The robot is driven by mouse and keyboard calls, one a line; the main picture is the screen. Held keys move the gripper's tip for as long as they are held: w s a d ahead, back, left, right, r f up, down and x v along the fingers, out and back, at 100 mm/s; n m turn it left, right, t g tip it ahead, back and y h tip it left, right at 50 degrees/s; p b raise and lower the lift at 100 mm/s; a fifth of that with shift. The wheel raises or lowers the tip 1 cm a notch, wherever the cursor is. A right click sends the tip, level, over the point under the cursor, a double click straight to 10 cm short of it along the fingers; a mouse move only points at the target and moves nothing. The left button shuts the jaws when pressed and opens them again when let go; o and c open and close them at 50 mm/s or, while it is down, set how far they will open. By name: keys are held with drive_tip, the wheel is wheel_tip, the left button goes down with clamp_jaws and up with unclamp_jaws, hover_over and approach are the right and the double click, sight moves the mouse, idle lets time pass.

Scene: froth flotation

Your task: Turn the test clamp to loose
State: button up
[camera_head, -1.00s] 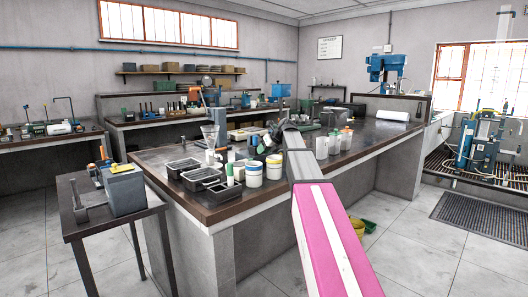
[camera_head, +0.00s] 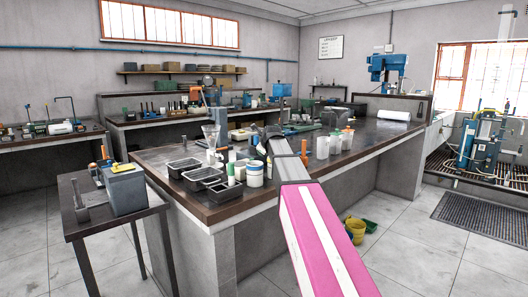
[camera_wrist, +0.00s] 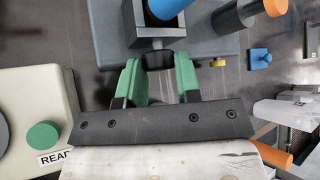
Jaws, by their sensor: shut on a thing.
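In the wrist view my gripper (camera_wrist: 158,85) has two green fingers on either side of a dark round piece (camera_wrist: 160,60), which I take to be the test clamp's handle. The fingers are shut on it, though their tips partly hide it. The dark piece joins a grey square block (camera_wrist: 153,32) with a blue cylinder (camera_wrist: 168,8) standing in it, cut off by the top edge. Which way the clamp is turned cannot be told. In the head view my arm reaches over the dark-topped bench (camera_head: 228,203) and hides my gripper and the clamp.
In the wrist view a pale box (camera_wrist: 32,108) with a green button (camera_wrist: 43,136) lies left. An orange-ended dark cylinder (camera_wrist: 240,15) is at upper right. In the head view black trays (camera_head: 202,178) and white tubs (camera_head: 254,175) stand on the bench's near left.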

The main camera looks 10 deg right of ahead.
drive_tip(key=shift+n+t+h, duration=0.3)
drive_tip(key=shift+h, duration=0.1)
idle(0.3)
drive_tip(key=o, duration=0.9)
